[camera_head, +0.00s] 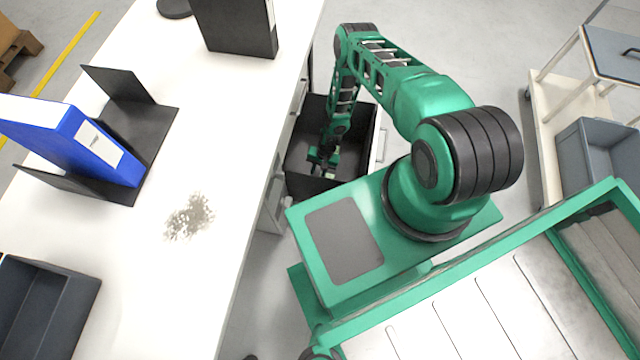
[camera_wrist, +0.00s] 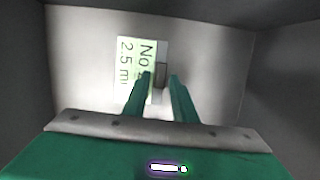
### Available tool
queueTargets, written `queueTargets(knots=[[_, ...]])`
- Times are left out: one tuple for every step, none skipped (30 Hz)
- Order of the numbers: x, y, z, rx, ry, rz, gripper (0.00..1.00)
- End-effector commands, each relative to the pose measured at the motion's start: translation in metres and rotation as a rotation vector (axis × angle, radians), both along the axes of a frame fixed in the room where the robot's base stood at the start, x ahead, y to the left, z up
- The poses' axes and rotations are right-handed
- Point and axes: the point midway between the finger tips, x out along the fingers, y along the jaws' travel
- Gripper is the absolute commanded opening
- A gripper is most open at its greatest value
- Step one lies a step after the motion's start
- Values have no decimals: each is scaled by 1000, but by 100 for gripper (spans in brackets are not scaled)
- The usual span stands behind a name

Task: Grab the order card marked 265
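A pale green card (camera_wrist: 130,62) lies on the floor of an open drawer in the wrist view. A small dark upright tab (camera_wrist: 161,72) stands at the card's right side, on a grey strip. My gripper (camera_wrist: 160,78) is open, its two green fingers apart with the tab between or just beyond their tips. I see no clear contact. In the head view my gripper (camera_head: 323,160) is down inside the dark drawer (camera_head: 300,180); the card is barely discernible there.
The drawer walls stand close around my gripper. A white table (camera_head: 215,180) lies to the left, with a blue binder (camera_head: 75,140), a black bookend (camera_head: 150,115) and a dark bin (camera_head: 45,310). A cart (camera_head: 550,130) with a grey bin (camera_head: 600,155) stands at right.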

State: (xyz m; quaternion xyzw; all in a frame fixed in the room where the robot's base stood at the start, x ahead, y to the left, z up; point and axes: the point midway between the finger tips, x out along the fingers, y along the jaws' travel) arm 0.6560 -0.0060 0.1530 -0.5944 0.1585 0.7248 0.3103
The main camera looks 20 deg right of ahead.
Motion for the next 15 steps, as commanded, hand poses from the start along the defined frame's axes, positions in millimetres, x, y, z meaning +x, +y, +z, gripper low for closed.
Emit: queueTargets(knots=[[-2,2,-6,1,0,1,25],[-2,3,-9,1,1,0,25],[-2,4,-12,1,1,0,25],[-2,4,-14,1,1,0,25],[-2,5,-15,1,1,0,25],[-2,5,-16,1,1,0,25],[-2,5,-16,1,1,0,25],[-2,5,-17,1,1,0,25],[-2,5,-17,1,1,0,25],[-2,5,-17,1,1,0,25],[-2,5,-16,1,1,0,25],[-2,5,-16,1,1,0,25],[-2,5,-16,1,1,0,25],[-2,5,-16,1,1,0,18],[-2,5,-16,1,1,0,8]])
